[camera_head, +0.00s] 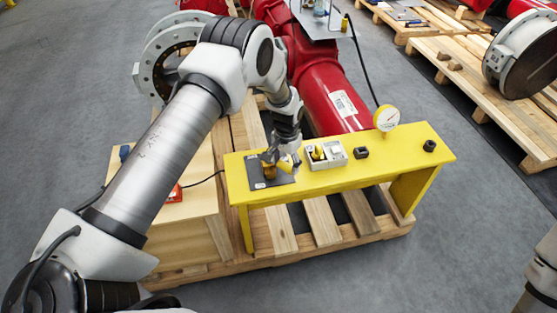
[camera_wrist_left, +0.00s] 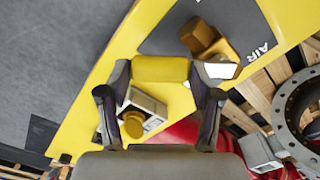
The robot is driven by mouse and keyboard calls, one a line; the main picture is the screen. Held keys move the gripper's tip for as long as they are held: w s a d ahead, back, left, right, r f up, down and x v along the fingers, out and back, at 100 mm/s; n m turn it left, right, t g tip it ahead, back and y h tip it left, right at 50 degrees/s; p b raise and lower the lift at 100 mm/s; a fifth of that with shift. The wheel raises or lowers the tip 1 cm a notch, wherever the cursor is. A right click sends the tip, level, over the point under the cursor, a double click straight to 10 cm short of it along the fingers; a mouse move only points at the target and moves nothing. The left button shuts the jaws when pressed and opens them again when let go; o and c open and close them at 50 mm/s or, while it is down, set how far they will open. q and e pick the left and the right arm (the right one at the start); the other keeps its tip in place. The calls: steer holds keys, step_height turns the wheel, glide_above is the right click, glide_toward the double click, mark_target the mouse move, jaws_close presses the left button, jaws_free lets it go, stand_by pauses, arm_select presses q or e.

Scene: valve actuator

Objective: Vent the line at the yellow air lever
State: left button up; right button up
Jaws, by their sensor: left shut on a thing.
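The yellow air lever (camera_wrist_left: 160,70) sits between the two fingers of my left gripper (camera_wrist_left: 158,92) in the left wrist view. The gripper is shut on it. In the head view the lever (camera_head: 285,167) shows partly behind the left gripper (camera_head: 283,158). The brass valve body (camera_wrist_left: 205,38) stands beside the lever on a dark plate (camera_wrist_left: 180,30) marked AIR. In the head view the plate (camera_head: 257,183) lies at the left end of the yellow bench (camera_head: 380,160).
A grey box with a yellow knob (camera_head: 318,153), a small black part (camera_head: 361,153) and a dial gauge (camera_head: 386,118) stand right of the lever on the bench. A red pipe (camera_head: 330,88) runs behind. The bench stands on a wooden pallet (camera_head: 320,220). Grey floor is clear in front.

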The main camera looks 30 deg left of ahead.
arm_select(q)
steer(key=n, duration=0.1)
steer(key=w+n, duration=0.1)
steer(key=n, duration=0.1)
steer(key=shift+w+d+f+b, duration=0.1)
steer(key=shift+w+f+b, duration=0.05)
steer(key=shift+f+b, duration=0.25)
steer(key=n, duration=0.1)
steer(key=w+n+b, duration=0.1)
steer(key=shift+w+a+n, duration=0.2)
steer(key=shift+w+n, duration=0.1)
steer(key=shift+w+a+n+b, duration=0.2)
steer(key=shift+w+n, duration=0.15)
steer(key=shift+n, duration=0.25)
steer(key=shift+w+a+n+b, duration=0.15)
steer(key=shift+w+n, duration=0.2)
steer(key=shift+n, duration=0.25)
steer(key=shift+w+a+n+b, duration=0.35)
steer(key=shift+w+n, duration=0.2)
steer(key=shift+n, duration=0.65)
steer(key=o, duration=1.7)
steer(key=shift+c, duration=0.2)
steer(key=shift+w, duration=0.2)
steer(key=shift+r, duration=0.2)
